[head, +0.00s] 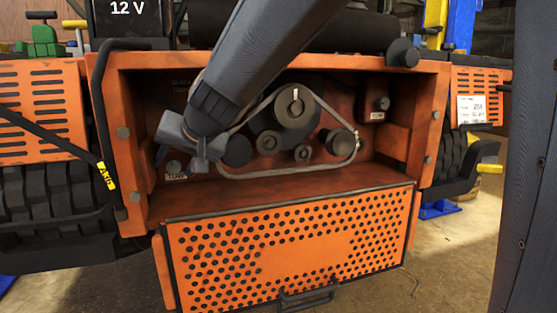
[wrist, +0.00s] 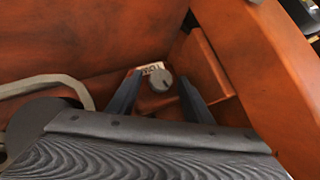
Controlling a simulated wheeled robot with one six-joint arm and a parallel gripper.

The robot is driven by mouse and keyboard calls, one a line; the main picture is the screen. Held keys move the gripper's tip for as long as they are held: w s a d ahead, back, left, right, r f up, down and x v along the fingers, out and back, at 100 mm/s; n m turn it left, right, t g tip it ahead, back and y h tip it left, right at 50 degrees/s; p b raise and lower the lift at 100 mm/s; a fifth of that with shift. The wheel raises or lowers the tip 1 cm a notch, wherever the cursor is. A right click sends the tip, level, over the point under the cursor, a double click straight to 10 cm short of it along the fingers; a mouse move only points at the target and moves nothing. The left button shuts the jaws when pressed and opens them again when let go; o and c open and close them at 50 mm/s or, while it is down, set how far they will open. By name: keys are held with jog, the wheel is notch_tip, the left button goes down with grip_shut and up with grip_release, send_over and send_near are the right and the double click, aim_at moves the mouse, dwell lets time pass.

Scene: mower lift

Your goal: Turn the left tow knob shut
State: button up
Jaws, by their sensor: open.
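The left tow knob (head: 173,167) is a small grey round knob low at the left end of the open orange bay, with a white TOW label just below it. The wrist view shows the knob (wrist: 159,80) with a pale slot mark on its face. My gripper (head: 181,160) reaches into the bay from above, partly in front of the knob. In the wrist view my gripper (wrist: 160,79) is open, one finger on each side of the knob. Gaps show between knob and fingers, but I cannot tell how deep the fingertips reach.
A belt (head: 340,118) runs round several pulleys right of my gripper. A similar dark knob (head: 381,103) with a TOW label sits at the bay's right. The perforated orange panel (head: 290,245) hangs open below. An orange side block (wrist: 208,65) stands close beside the right finger.

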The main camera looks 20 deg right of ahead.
jog(key=shift+a+r+n+h+p, duration=0.15)
jog(key=shift+n+h+p, duration=0.4)
jog(key=shift+p, duration=4.15)
jog(key=shift+a+r+n+h+p, duration=0.2)
jog(key=shift+h+p, duration=0.65)
jog(key=shift+p, duration=3.8)
jog(key=p+v, duration=0.3)
jog(key=v, duration=0.5)
jog(key=s+d+f+g+p, duration=0.1)
jog(key=s+d+g+p, duration=0.2)
jog(key=s+d, duration=0.4)
jog(key=s+d+f+g+p, duration=0.1)
jog(key=s+d+g+p, duration=0.2)
jog(key=s+d, duration=0.4)
jog(key=s+g, duration=0.1)
jog(key=s, duration=0.5)
jog(key=shift+s+h, duration=0.35)
jog(key=shift+h, duration=0.05)
jog(key=shift+d+n, duration=0.15)
jog(key=shift+n, duration=0.1)
